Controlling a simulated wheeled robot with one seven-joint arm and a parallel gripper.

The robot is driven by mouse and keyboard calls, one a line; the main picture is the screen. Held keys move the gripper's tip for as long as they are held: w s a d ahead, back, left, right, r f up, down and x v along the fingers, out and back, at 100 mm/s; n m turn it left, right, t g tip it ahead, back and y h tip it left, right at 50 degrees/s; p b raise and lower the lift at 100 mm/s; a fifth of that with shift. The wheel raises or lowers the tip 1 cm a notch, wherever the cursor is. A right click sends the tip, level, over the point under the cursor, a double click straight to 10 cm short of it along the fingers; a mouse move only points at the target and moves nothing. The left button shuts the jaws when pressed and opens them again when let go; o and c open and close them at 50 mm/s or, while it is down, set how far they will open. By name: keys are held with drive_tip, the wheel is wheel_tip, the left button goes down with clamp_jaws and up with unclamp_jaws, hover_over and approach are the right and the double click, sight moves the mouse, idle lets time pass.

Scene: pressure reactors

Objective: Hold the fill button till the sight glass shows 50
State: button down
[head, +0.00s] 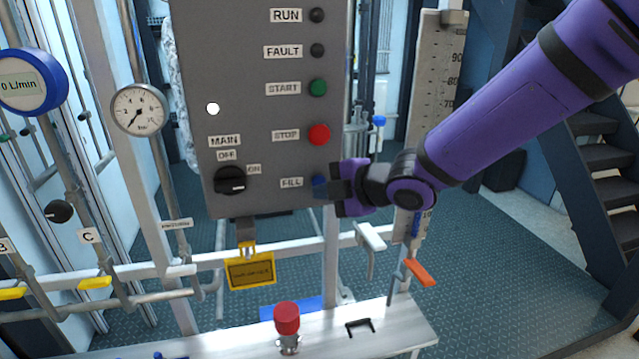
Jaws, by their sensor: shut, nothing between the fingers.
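The grey control panel (260,120) fills the upper middle of the head view. The blue fill button (318,183) sits at its lower right, beside the FILL label (291,183). My gripper (326,188) is shut and empty, with its tips at the button and partly covering it. I cannot tell whether the button is pressed in. The sight glass scale (438,70) stands right of the panel, with marks around 90, 80 and 70 readable.
The red stop button (318,134) and green start button (318,88) sit above the fill button. The black main switch (230,180) is at the lower left. A yellow tag (250,272) hangs below the panel. An orange-handled valve (419,272) is below my arm.

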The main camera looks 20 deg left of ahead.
drive_tip(key=s+d, duration=0.1)
drive_tip(key=s, duration=0.1)
drive_tip(key=s+d, duration=0.1)
drive_tip(key=s, duration=0.1)
drive_tip(key=shift+s+d, duration=0.1)
drive_tip(key=shift+d, duration=0.2)
idle(0.3)
drive_tip(key=w+d+r+m+t+h, duration=0.1)
drive_tip(key=d+r+m+t+h, duration=0.15)
drive_tip(key=d+m, duration=0.45)
drive_tip(key=w+d+r+m+t+h, duration=0.1)
drive_tip(key=d+r+m+h, duration=0.2)
drive_tip(key=d, duration=0.7)
drive_tip(key=w+d+r+m+t+h, duration=0.1)
drive_tip(key=d+r+m+t+h, duration=0.2)
drive_tip(key=d, duration=0.6)
drive_tip(key=s+d+r+m+g+h, duration=0.1)
drive_tip(key=s+d+m+g+h, duration=0.1)
drive_tip(key=s+d+m, duration=0.5)
drive_tip(key=s+d+r+m+g+h, duration=0.1)
drive_tip(key=s+d+m+g, duration=0.2)
drive_tip(key=s+d+m, duration=0.5)
drive_tip(key=s+d, duration=0.2)
drive_tip(key=s, duration=0.2)
drive_tip(key=shift+s+d+r+m+h, duration=0.25)
drive_tip(key=shift+s+d+m+h, duration=0.05)
drive_tip(key=shift+s+h, duration=0.1)
